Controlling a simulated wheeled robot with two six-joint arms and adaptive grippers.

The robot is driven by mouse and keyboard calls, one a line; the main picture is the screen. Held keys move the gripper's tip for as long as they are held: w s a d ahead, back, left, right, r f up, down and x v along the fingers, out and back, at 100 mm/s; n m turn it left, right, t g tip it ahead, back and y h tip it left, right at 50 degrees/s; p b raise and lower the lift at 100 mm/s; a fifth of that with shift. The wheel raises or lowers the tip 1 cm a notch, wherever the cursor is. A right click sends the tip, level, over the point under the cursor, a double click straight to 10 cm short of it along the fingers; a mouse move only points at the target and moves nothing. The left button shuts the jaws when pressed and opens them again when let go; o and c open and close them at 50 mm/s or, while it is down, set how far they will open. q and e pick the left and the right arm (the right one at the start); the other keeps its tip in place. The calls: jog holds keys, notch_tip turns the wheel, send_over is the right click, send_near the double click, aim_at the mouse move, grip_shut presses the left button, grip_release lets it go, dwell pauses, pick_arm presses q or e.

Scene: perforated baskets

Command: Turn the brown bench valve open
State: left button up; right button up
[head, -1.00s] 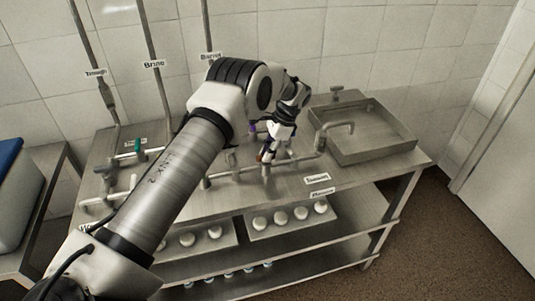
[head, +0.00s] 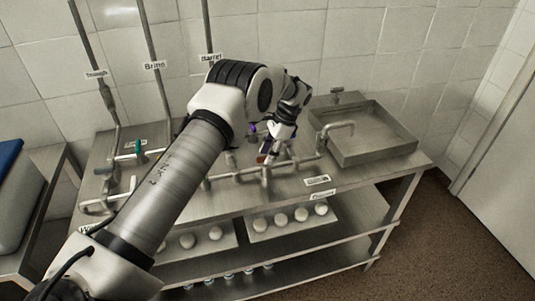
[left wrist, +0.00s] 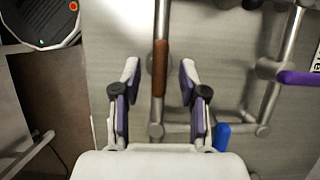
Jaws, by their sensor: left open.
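The brown valve handle (left wrist: 160,72) shows in the left wrist view as a short bar in line with the metal pipe it sits on. My left gripper (left wrist: 160,80) is open, with one finger on each side of this handle and a visible gap on both sides. In the head view my left gripper (head: 273,154) is low over the bench pipework, and the brown handle (head: 262,158) is only a small patch beside the fingers. Whether the fingers are level with the handle is hard to tell. My right gripper is not in view.
A purple handle (left wrist: 299,78) and a blue handle (left wrist: 222,136) are on nearby pipes right of the gripper. A green handle (head: 138,147) is at the bench's left. A sink basin (head: 368,137) with a faucet stands at the right. Upright pipes rise along the wall.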

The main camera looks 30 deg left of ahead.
pick_arm(q)
jog(key=v, duration=1.1)
jog(key=shift+r, duration=0.2)
jog(key=shift+d+f, duration=0.1)
